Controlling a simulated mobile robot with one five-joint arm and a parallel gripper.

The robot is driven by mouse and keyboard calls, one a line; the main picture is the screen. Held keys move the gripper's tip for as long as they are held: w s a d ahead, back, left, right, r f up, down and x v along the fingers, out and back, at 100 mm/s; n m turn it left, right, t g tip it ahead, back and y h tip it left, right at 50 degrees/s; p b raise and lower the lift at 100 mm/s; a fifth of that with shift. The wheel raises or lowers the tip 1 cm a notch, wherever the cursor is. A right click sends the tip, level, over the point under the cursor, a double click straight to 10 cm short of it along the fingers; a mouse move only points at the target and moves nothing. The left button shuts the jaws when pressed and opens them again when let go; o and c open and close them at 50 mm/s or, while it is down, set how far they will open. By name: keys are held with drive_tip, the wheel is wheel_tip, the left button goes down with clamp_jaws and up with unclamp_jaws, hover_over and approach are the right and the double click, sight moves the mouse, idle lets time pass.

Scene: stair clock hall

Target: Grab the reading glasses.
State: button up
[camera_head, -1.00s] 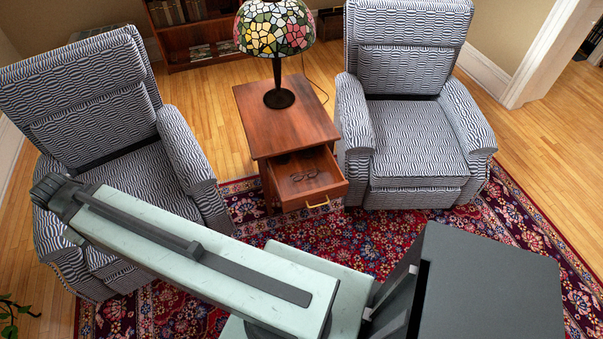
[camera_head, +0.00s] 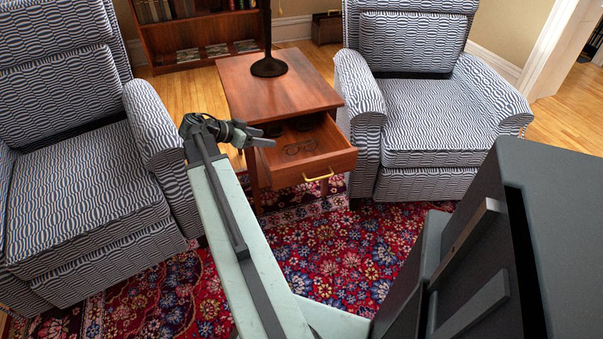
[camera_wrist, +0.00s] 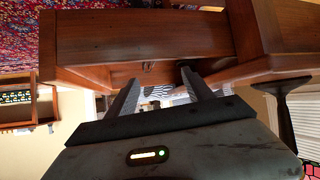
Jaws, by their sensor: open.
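The reading glasses (camera_head: 300,146) lie in the open drawer (camera_head: 329,161) of the wooden side table (camera_head: 300,84), towards its front. They have thin dark frames. My gripper (camera_head: 268,137) is at the drawer's left side, to the left of the glasses and apart from them. In the wrist view, the fingers of my gripper (camera_wrist: 160,84) are spread with nothing between them. The drawer (camera_wrist: 145,38) fills the upper part of that view, and a small dark shape inside it may be part of the glasses.
A dark round item sits deeper in the drawer. A lamp base (camera_head: 269,67) stands on the table top. Striped armchairs stand close on the left (camera_head: 70,175) and right (camera_head: 425,120). The patterned rug (camera_head: 330,245) in front of the drawer is clear.

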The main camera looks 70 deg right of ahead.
drive_tip(key=m+g+b, duration=0.1)
drive_tip(key=m+b, duration=0.1)
approach(299, 143)
drive_tip(key=shift+d+f, duration=0.35)
drive_tip(key=shift+f, duration=0.1)
drive_tip(key=shift+s+d+r, duration=0.15)
drive_tip(key=shift+s, duration=0.15)
drive_tip(key=shift+b+x, duration=0.35)
drive_tip(key=shift+x, duration=0.55)
drive_tip(key=shift+s+d+f, duration=0.2)
drive_tip(key=shift+s, duration=0.05)
drive_tip(key=b+x, duration=0.2)
drive_tip(key=x, duration=0.3)
drive_tip(key=shift+a+f+b, duration=0.1)
drive_tip(key=shift+a+b, duration=0.05)
drive_tip(key=shift+b, duration=0.25)
drive_tip(key=shift+s, duration=0.15)
drive_tip(key=shift+c, duration=0.3)
drive_tip(key=c, duration=0.9)
